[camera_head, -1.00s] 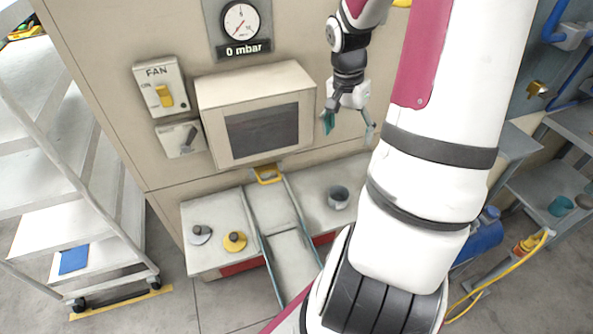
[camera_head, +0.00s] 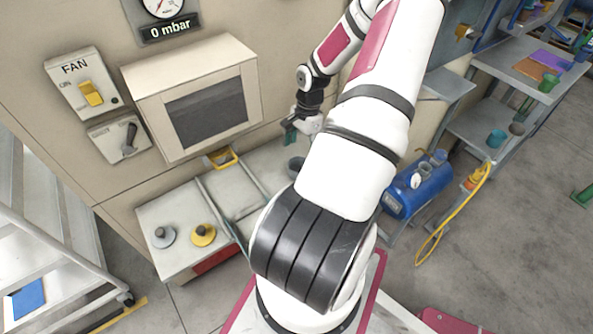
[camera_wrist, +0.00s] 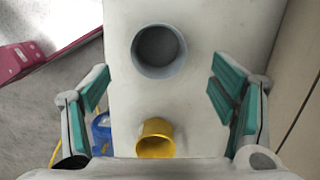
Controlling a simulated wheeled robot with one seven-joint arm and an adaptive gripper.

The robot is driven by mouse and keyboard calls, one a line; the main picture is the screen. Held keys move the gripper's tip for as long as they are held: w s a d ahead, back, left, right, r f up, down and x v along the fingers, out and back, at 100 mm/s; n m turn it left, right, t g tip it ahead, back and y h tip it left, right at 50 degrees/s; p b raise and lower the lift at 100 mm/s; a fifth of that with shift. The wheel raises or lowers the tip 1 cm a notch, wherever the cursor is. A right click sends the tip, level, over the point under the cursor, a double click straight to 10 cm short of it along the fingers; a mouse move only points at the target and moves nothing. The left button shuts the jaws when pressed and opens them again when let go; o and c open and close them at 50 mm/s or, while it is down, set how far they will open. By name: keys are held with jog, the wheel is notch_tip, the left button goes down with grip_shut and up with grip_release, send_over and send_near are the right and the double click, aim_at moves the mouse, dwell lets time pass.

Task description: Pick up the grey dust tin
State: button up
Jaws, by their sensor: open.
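The grey dust tin (camera_head: 296,167) stands upright on the pale bench, partly hidden by my arm in the head view. In the wrist view the tin (camera_wrist: 160,50) shows from above, its round mouth open, toward the top of the picture. My gripper (camera_head: 303,130) is above the bench close to the tin, partly covered by my arm. In the wrist view my gripper (camera_wrist: 158,105) has its teal-padded fingers wide apart, with nothing between them touching. The tin lies within the width between the fingers but farther up the picture.
A yellow cup (camera_wrist: 155,138) shows low in the wrist view. A grey knobbed disc (camera_head: 162,237) and a yellow one (camera_head: 203,235) sit on the bench's left part. The cabinet (camera_head: 200,100) rises behind. A blue tank (camera_head: 418,188) stands right of my arm.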

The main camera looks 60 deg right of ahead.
aim_at(295, 164)
jog(key=shift+w+a+f, duration=0.1)
jog(key=shift+a+f, duration=0.1)
jog(key=shift+f, duration=1.05)
jog(key=shift+w+a+f, duration=0.1)
jog(key=shift+a+f, duration=0.1)
jog(key=shift+f, duration=1.1)
jog(key=shift+a+f, duration=0.2)
jog(key=shift+f, duration=1.05)
jog(key=c, duration=1.4)
jog(key=shift+r, duration=0.15)
